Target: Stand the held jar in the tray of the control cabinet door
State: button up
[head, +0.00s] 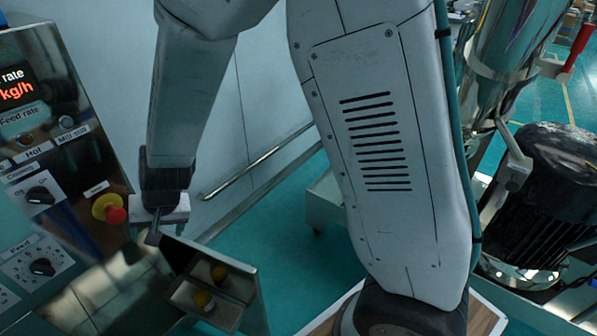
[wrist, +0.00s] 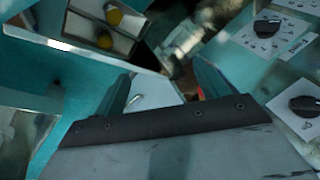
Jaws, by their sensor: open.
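A small jar (head: 204,301) with a yellow-orange top stands in the metal tray (head: 228,318) at the lower middle left of the head view. A second, similar shape behind it looks like its reflection in the shiny back plate. The jar (wrist: 113,15) also shows at the top of the wrist view, in the tray (wrist: 83,8). My gripper (head: 166,232) is open and above the tray, apart from the jar. In the wrist view my gripper's two fingers (wrist: 162,88) are spread with nothing between them. The jar's lower part is hard to see.
The control cabinet (head: 75,160) with knobs, a lit display and a red stop button (head: 116,215) stands close left of my gripper. A pale wall with a rail (head: 255,165) lies behind. A dark motor (head: 550,190) stands at the right. My arm hides the middle.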

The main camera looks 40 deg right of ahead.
jog(key=s+d+r+n+g, duration=0.1)
jog(key=s+d+r, duration=0.35)
jog(key=r, duration=0.25)
jog(key=s+d+r+n, duration=0.1)
jog(key=s+d+r, duration=0.3)
jog(key=d+r, duration=0.25)
jog(key=s+d+r+h, duration=0.1)
jog(key=s+d+r, duration=0.2)
jog(key=s+d, duration=0.3)
jog(key=s+d+r+g+h, duration=0.1)
jog(key=s+d+r+h, duration=0.1)
jog(key=s+d+r, duration=0.2)
jog(key=s+d, duration=0.3)
jog(key=s, duration=0.4)
jog(key=shift+r+n, duration=0.15)
jog(key=shift+n, duration=0.15)
jog(key=shift+d, duration=0.1)
